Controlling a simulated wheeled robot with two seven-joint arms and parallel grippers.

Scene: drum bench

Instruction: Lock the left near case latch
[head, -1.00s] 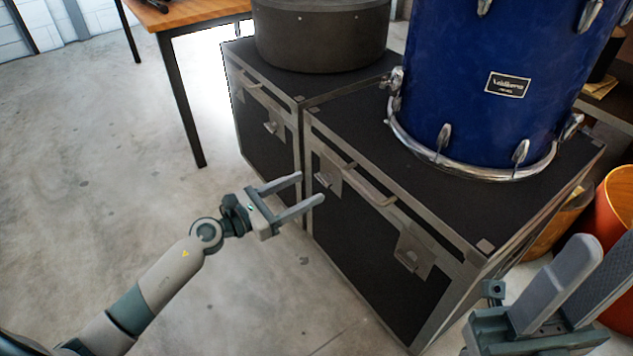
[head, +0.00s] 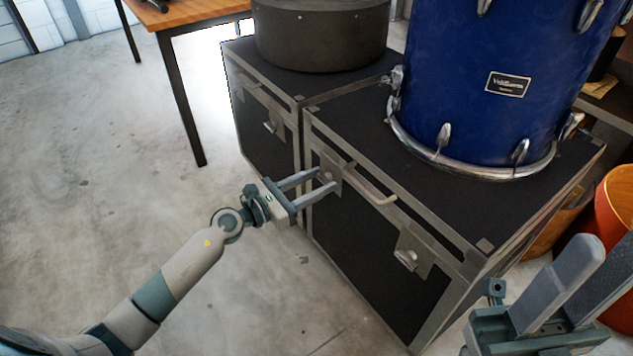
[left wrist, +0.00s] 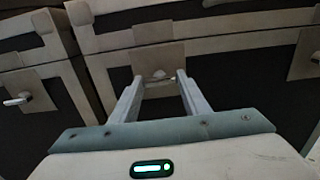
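The near case (head: 365,255) is black with grey metal edges and stands under a blue drum. Its left latch (head: 328,178), a small metal piece on a plate, is partly hidden by my fingers in the head view. It also shows in the left wrist view (left wrist: 159,76), between my fingertips and slightly beyond them. My left gripper (head: 327,179) is open, with its fingertips at the latch plate; I cannot tell whether they touch. In the left wrist view the gripper (left wrist: 160,77) holds nothing. My right gripper (head: 597,255) looks open and empty at the lower right.
The near case also has a carrying handle (head: 370,185) and a right latch (head: 406,256). The blue drum (head: 480,90) stands on top. A second case (head: 262,135) with a dark drum (head: 320,35) stands behind left. Floor at left is clear.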

